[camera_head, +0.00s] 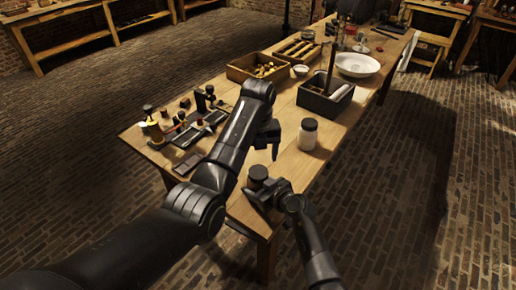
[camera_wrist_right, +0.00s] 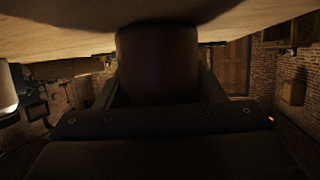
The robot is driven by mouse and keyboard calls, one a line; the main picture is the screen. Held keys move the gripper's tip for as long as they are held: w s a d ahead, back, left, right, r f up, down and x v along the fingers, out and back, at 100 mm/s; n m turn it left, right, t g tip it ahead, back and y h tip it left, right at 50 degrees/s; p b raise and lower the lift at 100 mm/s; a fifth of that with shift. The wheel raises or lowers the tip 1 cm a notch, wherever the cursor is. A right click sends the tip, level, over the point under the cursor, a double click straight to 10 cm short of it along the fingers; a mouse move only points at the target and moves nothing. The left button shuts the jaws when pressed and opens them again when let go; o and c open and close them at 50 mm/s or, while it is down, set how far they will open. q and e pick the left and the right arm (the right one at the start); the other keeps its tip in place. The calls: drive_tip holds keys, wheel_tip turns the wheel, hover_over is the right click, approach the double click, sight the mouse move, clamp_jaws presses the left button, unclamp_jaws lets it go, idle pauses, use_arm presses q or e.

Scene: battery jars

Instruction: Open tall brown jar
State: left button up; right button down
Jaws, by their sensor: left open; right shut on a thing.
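The brown jar (camera_head: 258,184) stands near the front corner of the wooden table, with a dark lid (camera_head: 258,172) on top. My right gripper (camera_head: 262,192) is shut around its body from the near right side. In the right wrist view, the jar (camera_wrist_right: 157,62) fills the space between the two fingers, and the picture appears upside down. My left gripper (camera_head: 268,143) is open and empty, pointing down above the table, behind the jar in the picture and apart from it. The left arm hides part of the table.
A white jar with a dark lid (camera_head: 307,136) stands right of my left gripper. A black box (camera_head: 325,105), a wooden tray (camera_head: 236,74) and a white basin (camera_head: 357,65) are farther back. Several small items and a dark flat piece (camera_head: 188,164) lie at the left.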

sight(258, 172)
use_arm(q)
wheel_tip(258, 172, down, 6)
drive_tip(key=shift+r, duration=0.15)
drive_tip(key=shift+c, duration=0.3)
drive_tip(key=c, duration=0.9)
drive_tip(key=n, duration=0.7)
drive_tip(key=shift+c, duration=0.2)
drive_tip(key=n, duration=0.6)
drive_tip(key=shift+n, duration=0.3)
drive_tip(key=o, duration=1.1)
drive_tip(key=shift+c, duration=0.2)
